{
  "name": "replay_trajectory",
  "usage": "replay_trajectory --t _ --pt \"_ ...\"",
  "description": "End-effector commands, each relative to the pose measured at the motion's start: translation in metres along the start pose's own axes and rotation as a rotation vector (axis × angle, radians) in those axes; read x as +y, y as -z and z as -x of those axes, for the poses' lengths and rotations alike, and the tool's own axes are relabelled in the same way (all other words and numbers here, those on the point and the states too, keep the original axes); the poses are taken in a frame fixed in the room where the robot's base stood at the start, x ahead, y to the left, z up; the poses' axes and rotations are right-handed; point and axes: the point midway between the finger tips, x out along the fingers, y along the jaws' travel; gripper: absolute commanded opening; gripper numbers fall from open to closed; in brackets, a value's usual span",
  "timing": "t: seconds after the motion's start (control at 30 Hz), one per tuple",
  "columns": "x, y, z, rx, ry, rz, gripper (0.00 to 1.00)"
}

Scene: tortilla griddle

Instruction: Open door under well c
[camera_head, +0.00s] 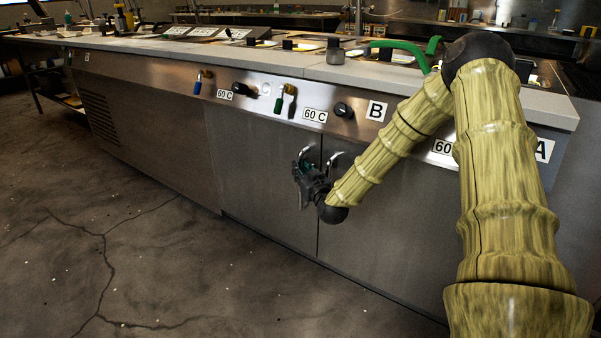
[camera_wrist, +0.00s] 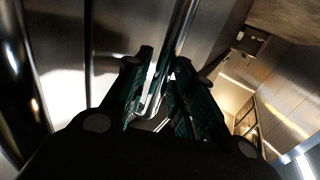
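A grey metal door (camera_head: 262,185) is shut under the control panel, left of a vertical seam. A second door (camera_head: 385,240) is shut on the right of the seam. In the wrist view, a shiny handle bar (camera_wrist: 180,35) runs between the two green-padded fingers of my gripper (camera_wrist: 161,62). The fingers are apart, with a gap visible beside the bar; contact is unclear.
The right door's handle (camera_head: 331,160) is close beside my gripper. The front panel carries knobs (camera_head: 343,110) and valve levers (camera_head: 284,96). The counter edge (camera_head: 230,65) overhangs above. The floor (camera_head: 130,250) in front of the left door is clear.

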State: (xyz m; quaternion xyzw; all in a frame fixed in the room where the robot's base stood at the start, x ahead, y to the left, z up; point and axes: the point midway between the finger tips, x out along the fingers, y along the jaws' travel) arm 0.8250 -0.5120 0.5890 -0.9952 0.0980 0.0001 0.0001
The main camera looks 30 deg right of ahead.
Motion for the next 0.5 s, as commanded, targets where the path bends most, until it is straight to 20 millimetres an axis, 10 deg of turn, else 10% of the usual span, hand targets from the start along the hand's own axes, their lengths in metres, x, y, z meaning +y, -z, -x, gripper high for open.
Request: replay_trajectory --t 0.5 --pt "-0.0001 0.0004 -0.0095 -0.001 0.0 0.0 0.14"
